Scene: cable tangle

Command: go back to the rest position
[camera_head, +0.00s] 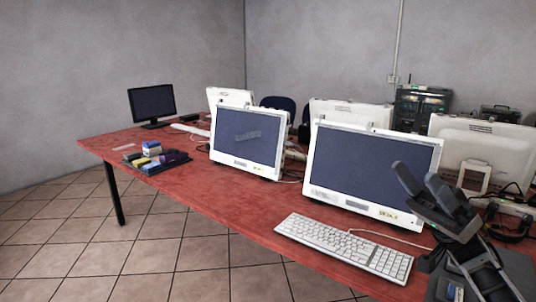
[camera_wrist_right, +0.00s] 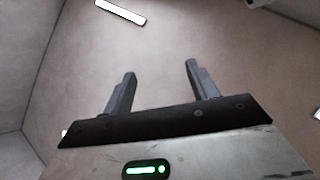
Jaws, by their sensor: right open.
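My right gripper (camera_head: 430,186) is raised at the right of the head view, in front of the right white monitor and above the red table. Its two dark fingers stand apart with nothing between them. In the right wrist view the gripper (camera_wrist_right: 161,78) is open and empty, pointing toward the ceiling and its lamps. My left gripper is not in the head view.
The red table (camera_head: 225,199) carries a white keyboard (camera_head: 345,247), two white monitors facing me (camera_head: 248,140) (camera_head: 372,170), several more screens behind, and a dark tray (camera_head: 157,168) at the left. Cables lie at the far right. The tiled floor (camera_head: 150,250) at left is clear.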

